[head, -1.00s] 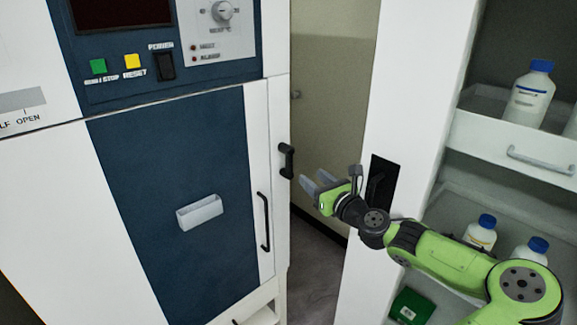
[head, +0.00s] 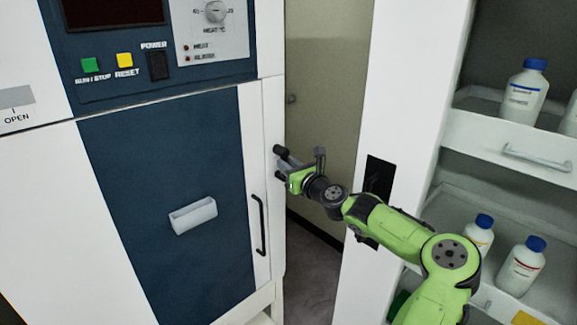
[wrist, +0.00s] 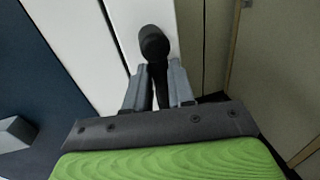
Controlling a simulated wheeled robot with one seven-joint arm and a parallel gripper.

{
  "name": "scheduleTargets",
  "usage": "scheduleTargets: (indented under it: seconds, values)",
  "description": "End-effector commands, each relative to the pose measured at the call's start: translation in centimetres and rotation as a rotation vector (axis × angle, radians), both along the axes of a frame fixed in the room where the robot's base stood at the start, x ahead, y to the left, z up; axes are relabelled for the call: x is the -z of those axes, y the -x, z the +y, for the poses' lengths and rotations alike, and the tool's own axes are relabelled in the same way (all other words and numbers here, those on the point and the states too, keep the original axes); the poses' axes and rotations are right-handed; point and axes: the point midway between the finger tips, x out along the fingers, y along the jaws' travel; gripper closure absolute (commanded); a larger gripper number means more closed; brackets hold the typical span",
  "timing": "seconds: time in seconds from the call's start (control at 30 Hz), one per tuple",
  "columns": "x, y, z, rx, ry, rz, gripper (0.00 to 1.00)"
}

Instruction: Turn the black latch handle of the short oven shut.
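The short oven (head: 165,220) is a white cabinet with a dark blue front, filling the left of the head view. Its black latch handle (head: 279,150) sits at the right edge of the front. My gripper (head: 284,166) is at this handle, its fingers hiding the handle's lower part. In the wrist view, the handle's rounded black end (wrist: 153,44) sticks out beyond the fingertips. The two grey fingers of my gripper (wrist: 158,82) lie close on either side of the black handle, with little gap. The handle's exact angle is hard to tell.
A black bar handle (head: 262,225) and a pale holder (head: 193,215) are on the oven front. A white cabinet post (head: 395,110) stands right of my gripper. Shelves with white bottles (head: 525,90) are further right. A narrow gap with floor (head: 312,270) lies between.

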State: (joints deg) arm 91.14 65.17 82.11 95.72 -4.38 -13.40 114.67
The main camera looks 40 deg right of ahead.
Motion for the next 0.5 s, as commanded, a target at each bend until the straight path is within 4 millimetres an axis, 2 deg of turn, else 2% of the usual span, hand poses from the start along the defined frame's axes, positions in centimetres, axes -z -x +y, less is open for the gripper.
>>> scheduleTargets:
  seconds: [0.03,0.1,0.5]
  values:
    - [-0.01,0.01,-0.02,0.001,0.000,0.000,0.91]
    - [-0.01,0.02,-0.03,0.001,0.000,0.000,1.00]
    - [-0.14,0.04,0.03,0.000,-0.013,0.001,1.00]
